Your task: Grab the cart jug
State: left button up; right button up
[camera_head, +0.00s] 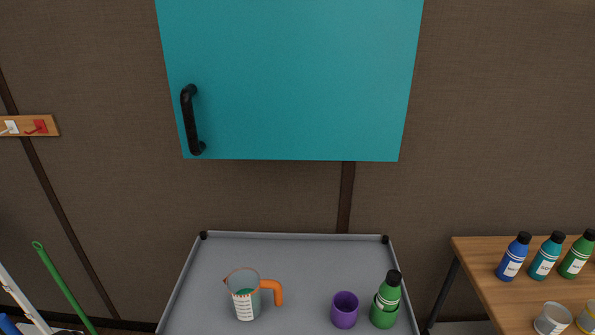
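The jug (244,297) is a clear measuring jug with an orange handle (276,291) on its right side and a white label on its front. It stands upright on the grey cart top (300,262), left of the middle. Neither my left nor my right gripper shows in the head view.
On the cart, a purple cup (345,312) and a green bottle (388,292) in a green cup (383,316) stand right of the jug. A teal cabinet (290,80) hangs above. A wooden table (475,257) with several bottles stands at right.

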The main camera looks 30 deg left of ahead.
aim_at(244, 285)
jog(key=u, duration=1.4)
